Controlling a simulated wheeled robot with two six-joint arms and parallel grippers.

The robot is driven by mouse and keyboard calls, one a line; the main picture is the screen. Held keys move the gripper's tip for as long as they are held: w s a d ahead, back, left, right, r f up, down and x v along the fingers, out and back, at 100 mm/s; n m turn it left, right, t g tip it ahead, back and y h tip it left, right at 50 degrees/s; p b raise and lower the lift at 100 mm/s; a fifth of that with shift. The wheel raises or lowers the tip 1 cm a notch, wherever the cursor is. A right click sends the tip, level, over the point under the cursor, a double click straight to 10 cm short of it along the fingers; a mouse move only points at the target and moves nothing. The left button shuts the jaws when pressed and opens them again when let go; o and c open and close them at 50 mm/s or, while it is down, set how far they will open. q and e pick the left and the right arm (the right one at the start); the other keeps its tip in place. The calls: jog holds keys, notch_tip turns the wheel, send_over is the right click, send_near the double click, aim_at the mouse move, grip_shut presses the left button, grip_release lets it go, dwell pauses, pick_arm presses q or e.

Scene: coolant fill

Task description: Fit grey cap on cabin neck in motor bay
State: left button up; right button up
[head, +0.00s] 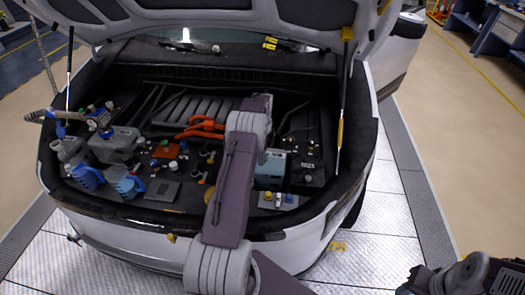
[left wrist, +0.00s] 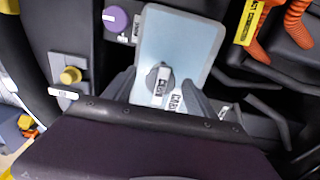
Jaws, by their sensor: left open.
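The cabin tank is a light-blue box (head: 271,168) at the right of the motor bay, and its pale top (left wrist: 182,42) fills the middle of the left wrist view. A round grey cap (left wrist: 154,74) with a white CABIN label sits at the tank's near end, seemingly on the neck. I cannot tell if it is fully seated. A second CABIN label lies beside it. My left gripper (left wrist: 160,88) is open, with one dark finger on each side of the cap. In the head view my arm hides the fingers. My right arm shows at the bottom right, its fingers out of sight.
A yellow cap (left wrist: 70,75) and a purple cap (left wrist: 115,20) are left of the tank in the wrist view. Orange cables (left wrist: 288,22) run at its right. Blue jugs (head: 125,184) stand at the bay's left. The raised hood (head: 210,15) overhangs the bay.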

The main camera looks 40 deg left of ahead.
pick_arm(q)
grip_shut()
jog(key=c, duration=1.1)
grip_release()
jog(key=shift+c, duration=0.8)
jog(key=shift+m+p, duration=0.35)
jog(key=shift+m, duration=1.55)
jog(key=m, duration=0.2)
jog(key=shift+f+m, duration=0.1)
jog(key=shift+m, duration=0.2)
jog(key=m, duration=0.3)
